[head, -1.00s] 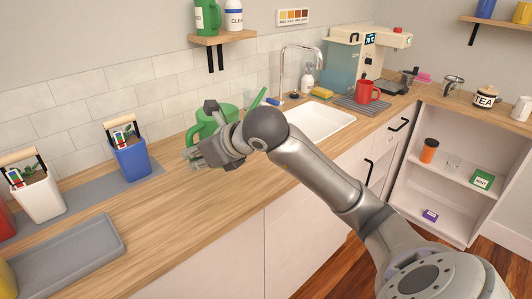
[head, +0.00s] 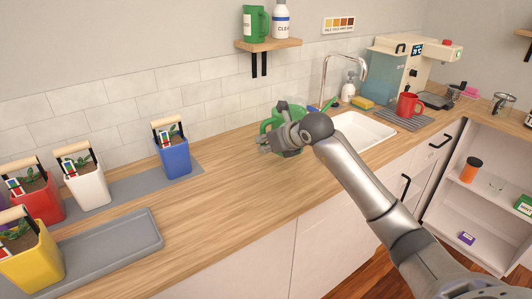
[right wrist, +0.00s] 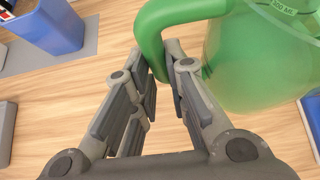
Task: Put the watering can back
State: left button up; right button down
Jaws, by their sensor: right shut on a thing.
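The green watering can (head: 267,124) is at the back of the wooden counter, left of the sink, partly hidden behind my right gripper. Its spout points right towards the sink. My right gripper (head: 274,136) is shut on its handle. In the right wrist view the green handle (right wrist: 150,35) passes between the fingers (right wrist: 164,68), and the translucent green body (right wrist: 255,60) is to their right. The can looks upright; I cannot tell whether its base touches the counter. My left gripper is not in view.
Blue (head: 173,157), white (head: 88,186), red (head: 42,203) and yellow (head: 30,262) plant pots stand at the left. A grey tray (head: 118,245) lies in front. The sink (head: 362,131) and a red mug (head: 408,105) are right. The counter between tray and can is clear.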

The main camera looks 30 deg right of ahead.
jog(key=w+f, duration=0.1)
jog(key=w+d+f, duration=0.1)
jog(key=f, duration=0.1)
jog(key=shift+w+d+f, duration=0.1)
jog(key=shift+w, duration=0.25)
notch_tip(320, 180, down, 2)
jog(key=shift+f+p, duration=0.15)
jog(key=shift+p, duration=0.6)
jog(key=shift+w+f, duration=0.1)
jog(key=shift+f, duration=0.35)
jog(key=shift+f, duration=0.1)
jog(key=c, duration=1.4)
grip_release()
jog(key=shift+f, duration=0.1)
jog(key=shift+c, duration=0.2)
